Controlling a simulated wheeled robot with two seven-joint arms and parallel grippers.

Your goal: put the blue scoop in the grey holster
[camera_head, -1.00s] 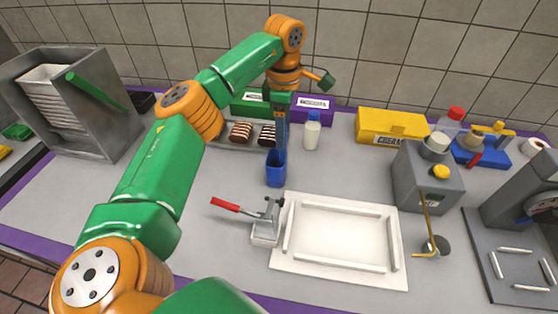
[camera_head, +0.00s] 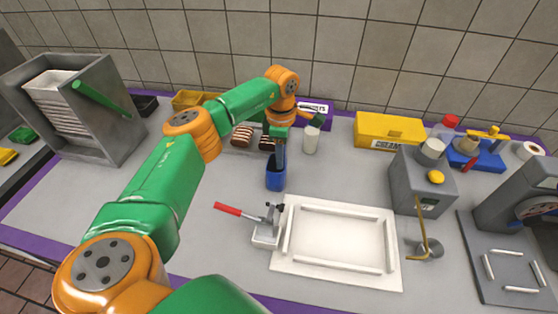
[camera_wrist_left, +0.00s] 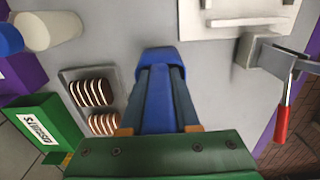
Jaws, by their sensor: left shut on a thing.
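The blue scoop (camera_head: 275,179) is on the grey counter's middle, behind the white frame; its cup hangs or stands below my left gripper (camera_head: 279,157), and I cannot tell whether it touches the counter. My left gripper is shut on the scoop. In the left wrist view the blue scoop (camera_wrist_left: 158,60) runs up between the two dark fingers of the left gripper (camera_wrist_left: 158,85). The grey holster is not clear to me; a grey box (camera_head: 409,185) with a yellow button stands to the right. My right gripper is not in view.
A white frame (camera_head: 335,241) lies in front, with a red-handled clamp (camera_head: 267,232) at its left edge. A yellow box (camera_head: 390,130) is at the back.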

